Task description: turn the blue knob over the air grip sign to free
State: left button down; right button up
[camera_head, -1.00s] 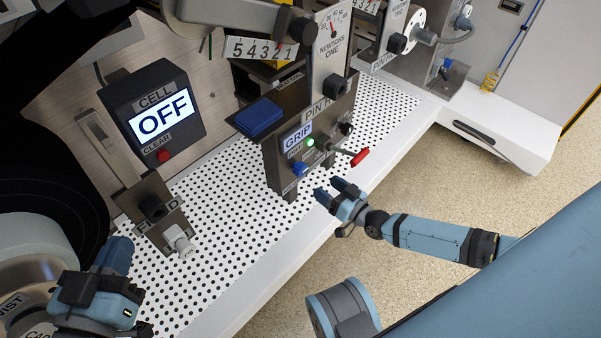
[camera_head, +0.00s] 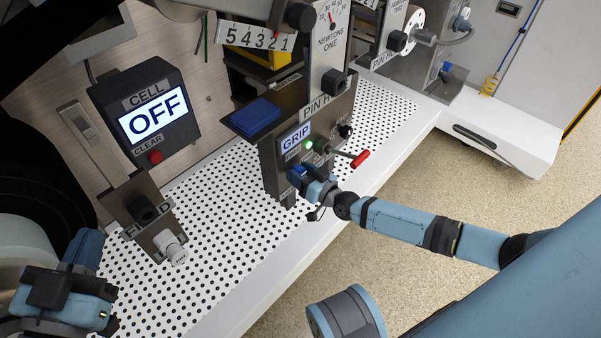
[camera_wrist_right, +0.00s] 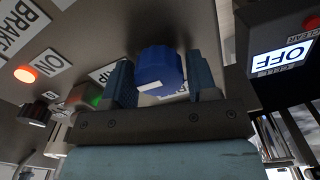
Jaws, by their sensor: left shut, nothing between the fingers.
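The blue knob (camera_wrist_right: 158,68), with a white mark on its face, sits on the dark panel in the right wrist view. My right gripper (camera_head: 308,178) is at the lower front of the panel. Its two fingers stand open on either side of the knob, with a small gap visible on each side. In the head view the gripper largely covers the knob. My left gripper (camera_head: 84,250) is shut and empty at the lower left.
A red-tipped lever (camera_head: 360,159) sticks out right of a green light (camera_head: 309,145), close to my right gripper. The CELL display (camera_head: 155,118) reads OFF. A pale knob (camera_head: 171,246) stands at the front left. The perforated white table (camera_head: 225,235) is clear between the stations.

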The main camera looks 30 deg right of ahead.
jog(key=c, duration=0.5)
jog(key=shift+c, duration=0.2)
